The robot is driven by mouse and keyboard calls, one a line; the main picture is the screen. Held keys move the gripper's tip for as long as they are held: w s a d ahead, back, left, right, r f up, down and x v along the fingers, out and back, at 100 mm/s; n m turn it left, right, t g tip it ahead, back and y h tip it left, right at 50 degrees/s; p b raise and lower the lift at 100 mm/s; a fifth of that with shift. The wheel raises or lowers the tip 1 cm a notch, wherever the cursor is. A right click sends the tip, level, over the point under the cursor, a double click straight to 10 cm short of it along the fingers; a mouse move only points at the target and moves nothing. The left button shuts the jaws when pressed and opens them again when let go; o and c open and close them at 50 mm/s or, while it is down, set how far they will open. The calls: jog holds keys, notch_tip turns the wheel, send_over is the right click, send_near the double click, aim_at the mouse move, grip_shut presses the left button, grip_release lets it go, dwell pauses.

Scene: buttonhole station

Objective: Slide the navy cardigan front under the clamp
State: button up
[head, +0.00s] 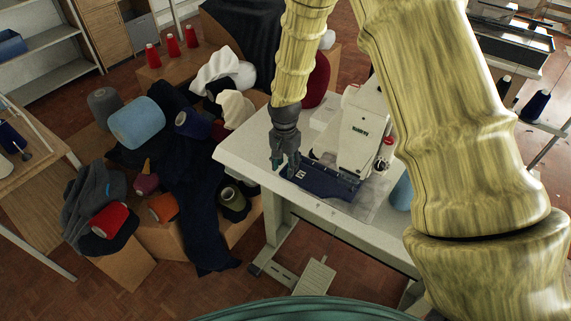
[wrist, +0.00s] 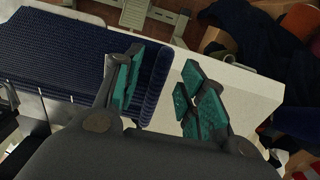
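The navy cardigan front (head: 328,184) lies flat on the white table in front of the buttonhole machine (head: 362,130). In the wrist view it is ribbed navy knit (wrist: 60,60) with a thick rolled edge (wrist: 158,82). My gripper (head: 284,168) is at the cardigan's left end, pointing down. In the wrist view my gripper (wrist: 163,65) is open, its teal pads on either side of the rolled edge: one over the knit, one over bare table. No grip on the cloth shows. The clamp under the machine head cannot be made out clearly.
The white table (head: 240,150) has bare top left of the cardigan. Crates and a heap of dark cloth and yarn cones (head: 137,122) stand at left. A blue cone (head: 401,192) stands right of the machine. A pedal (head: 315,276) is below the table.

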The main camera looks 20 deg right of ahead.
jog(key=shift+r, duration=0.1)
notch_tip(320, 180, up, 12)
dwell(0.7)
dwell(0.3)
